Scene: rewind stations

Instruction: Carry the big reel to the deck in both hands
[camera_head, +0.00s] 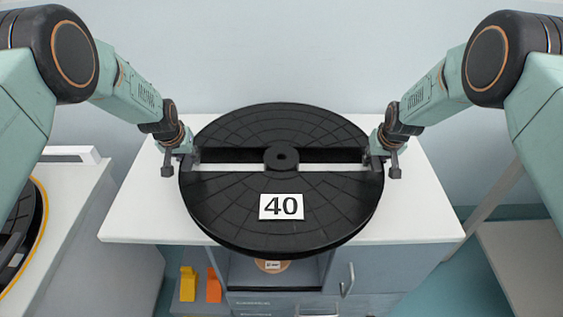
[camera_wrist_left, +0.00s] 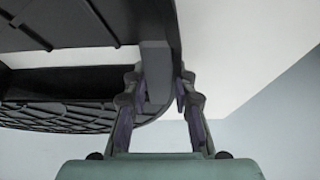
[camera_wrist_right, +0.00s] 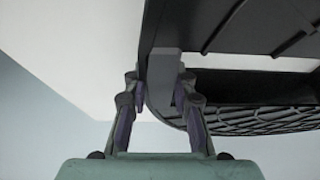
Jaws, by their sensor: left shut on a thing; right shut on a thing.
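The big reel (camera_head: 330,205) is a wide black disc with a slot across it, a round hub in the middle and a white label reading 40. In the head view it appears over the white-topped cabinet; I cannot tell whether it touches the top. My left gripper (camera_head: 182,160) is shut on the reel's left edge, and in the left wrist view its fingers (camera_wrist_left: 155,88) close around a grey grip piece. My right gripper (camera_head: 385,160) is shut on the right edge, and in the right wrist view its fingers (camera_wrist_right: 165,88) close likewise. I cannot identify the deck for certain.
The white tabletop (camera_head: 428,215) shows around the reel. A white unit (camera_head: 75,205) at the left carries another dark round part with a yellow rim (camera_head: 38,225). Yellow (camera_head: 188,284) and orange (camera_head: 213,287) pieces sit low in front. A pale surface (camera_head: 525,265) is at the right.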

